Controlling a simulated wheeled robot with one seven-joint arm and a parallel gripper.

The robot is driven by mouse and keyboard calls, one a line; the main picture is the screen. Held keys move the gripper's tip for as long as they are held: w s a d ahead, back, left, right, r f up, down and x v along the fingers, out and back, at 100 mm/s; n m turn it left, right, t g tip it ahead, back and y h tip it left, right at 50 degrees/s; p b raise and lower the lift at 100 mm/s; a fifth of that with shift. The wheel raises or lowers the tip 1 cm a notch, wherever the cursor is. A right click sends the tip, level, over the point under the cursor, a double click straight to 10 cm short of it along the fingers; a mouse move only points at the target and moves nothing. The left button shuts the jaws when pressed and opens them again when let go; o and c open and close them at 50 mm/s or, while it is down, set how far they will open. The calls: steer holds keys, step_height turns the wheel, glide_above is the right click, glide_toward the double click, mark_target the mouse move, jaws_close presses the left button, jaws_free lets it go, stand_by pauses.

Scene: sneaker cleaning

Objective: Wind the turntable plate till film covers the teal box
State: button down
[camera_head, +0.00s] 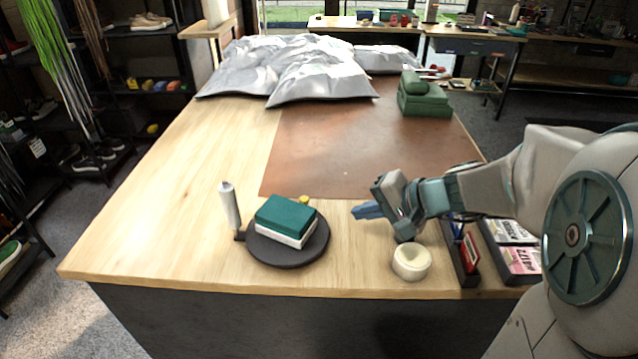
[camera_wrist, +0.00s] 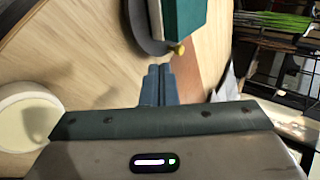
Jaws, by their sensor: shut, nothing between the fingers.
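The dark round turntable plate (camera_head: 262,250) lies near the front edge of the table. A box with a teal lid (camera_head: 286,212) and white lower part sits on it. The teal box also shows in the wrist view (camera_wrist: 184,22), at the top. A white film roll (camera_head: 230,205) stands upright at the plate's left; I cannot tell whether any film is on the box. A small yellow knob (camera_head: 304,200) is at the plate's far right edge. My gripper (camera_head: 356,211) is right of the plate, apart from it, its blue fingers shut and empty, pointing left.
A cream tape roll (camera_head: 411,262) stands just below my gripper. Dark trays (camera_head: 466,272) with small packets are to the right. A brown mat (camera_head: 335,150) covers the middle, with grey bags and green folded cloth behind. The table's left side is clear.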

steer(key=w+f+m, duration=0.1)
steer(key=w, duration=0.1)
steer(key=t, duration=0.1)
glide_toward(319, 215)
steer(key=w+a, duration=0.2)
steer(key=a, duration=0.1)
steer(key=shift+a+f+y, duration=0.1)
steer(key=shift+f+y, duration=0.2)
steer(key=shift+f, duration=0.1)
steer(key=shift+w+a+f+p, duration=0.15)
steer(key=shift+w+a+p, duration=0.1)
steer(key=shift+w+a, duration=0.55)
steer(key=shift+w+a+f+p, duration=0.2)
steer(key=shift+w+a, duration=0.35)
steer(key=shift+a, duration=0.5)
steer(key=shift+w+d, duration=0.1)
